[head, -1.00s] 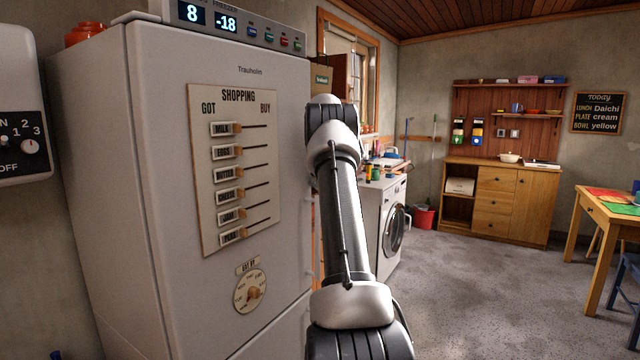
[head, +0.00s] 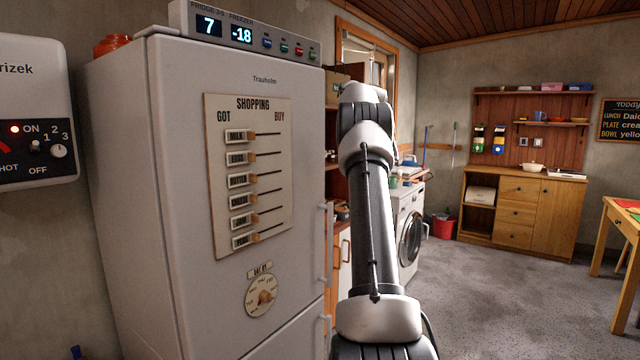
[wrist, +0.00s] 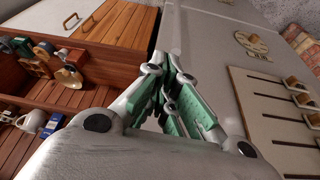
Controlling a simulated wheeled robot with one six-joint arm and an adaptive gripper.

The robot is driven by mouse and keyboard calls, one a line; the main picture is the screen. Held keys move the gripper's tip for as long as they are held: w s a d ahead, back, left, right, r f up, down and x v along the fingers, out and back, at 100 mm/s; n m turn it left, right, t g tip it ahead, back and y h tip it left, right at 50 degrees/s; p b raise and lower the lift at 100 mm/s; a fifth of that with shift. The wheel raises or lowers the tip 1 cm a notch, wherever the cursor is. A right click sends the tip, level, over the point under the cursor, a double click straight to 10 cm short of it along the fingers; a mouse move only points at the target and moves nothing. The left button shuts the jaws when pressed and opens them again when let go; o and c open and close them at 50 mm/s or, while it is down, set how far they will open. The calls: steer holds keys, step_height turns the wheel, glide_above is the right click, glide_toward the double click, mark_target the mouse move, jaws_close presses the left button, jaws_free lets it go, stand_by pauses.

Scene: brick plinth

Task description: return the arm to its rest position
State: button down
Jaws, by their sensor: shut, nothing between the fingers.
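My arm stands up in the middle of the head view, in front of the fridge's right edge. Its end bends away at the top, so my gripper is hidden there. In the wrist view my gripper (wrist: 168,64) shows its green-padded fingers drawn together, with nothing between them. The fingers lie in front of the fridge's edge in that view; I cannot tell the exact gap.
The white fridge (head: 145,190) with its shopping board (head: 232,215) stands close on the left; the board also shows in the wrist view (wrist: 262,100). A cupboard with mugs and utensils fills the wrist view's left. A washing machine (head: 408,235) stands behind my arm. The floor (head: 500,300) at right is clear.

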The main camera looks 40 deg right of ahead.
steer(key=shift+r, duration=0.1)
step_height(320, 180, down, 8)
steer(key=s+m+g, duration=0.1)
steer(key=s+m, duration=0.2)
steer(key=m, duration=0.2)
steer(key=s+a+n, duration=0.1)
steer(key=s+a, duration=0.9)
steer(key=a, duration=0.4)
steer(key=s+a+n, duration=0.1)
steer(key=s+a, duration=0.9)
steer(key=a, duration=0.3)
steer(key=s+a+f+n+t, duration=0.1)
steer(key=s+a, duration=1)
steer(key=a, duration=0.3)
steer(key=shift+a+h, duration=0.3)
